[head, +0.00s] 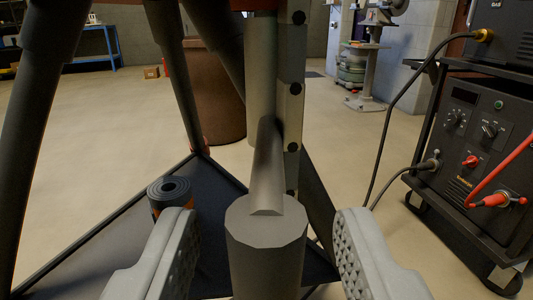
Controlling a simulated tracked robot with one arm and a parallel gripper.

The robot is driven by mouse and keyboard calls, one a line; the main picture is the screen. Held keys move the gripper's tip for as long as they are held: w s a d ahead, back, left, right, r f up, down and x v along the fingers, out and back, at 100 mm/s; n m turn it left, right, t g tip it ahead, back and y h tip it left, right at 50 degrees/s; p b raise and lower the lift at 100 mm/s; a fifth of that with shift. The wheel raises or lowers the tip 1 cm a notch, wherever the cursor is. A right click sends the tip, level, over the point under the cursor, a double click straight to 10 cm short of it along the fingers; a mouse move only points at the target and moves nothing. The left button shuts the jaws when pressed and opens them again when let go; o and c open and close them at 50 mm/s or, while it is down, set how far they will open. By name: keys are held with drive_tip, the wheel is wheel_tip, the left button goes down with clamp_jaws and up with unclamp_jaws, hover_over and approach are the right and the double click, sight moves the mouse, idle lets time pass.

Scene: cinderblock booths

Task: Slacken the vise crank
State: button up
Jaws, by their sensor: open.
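The vise's crank appears as a grey metal bar (266,165) with a thick grey cylindrical end (266,255) in the lower middle of the head view. The cylinder points down out of the frame. My gripper (265,218) is open, with one pale, ridged finger on each side of the cylinder. Clear gaps show between the fingers and the cylinder, and neither touches it. The vise body is mostly out of view above; a pale upright column with dark holes stands behind the bar. The vise's jaws are not visible.
Dark tripod legs (52,110) and a triangular tray (110,250) stand around and below the crank. A rolled dark item (170,191) lies on the tray. A black welding cart (470,165) with cables is at right. Open floor (90,120) lies at left.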

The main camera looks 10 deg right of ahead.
sight(270, 166)
drive_tip(key=shift+b+x, duration=0.35)
drive_tip(key=shift+x, duration=1.35)
clamp_jaws()
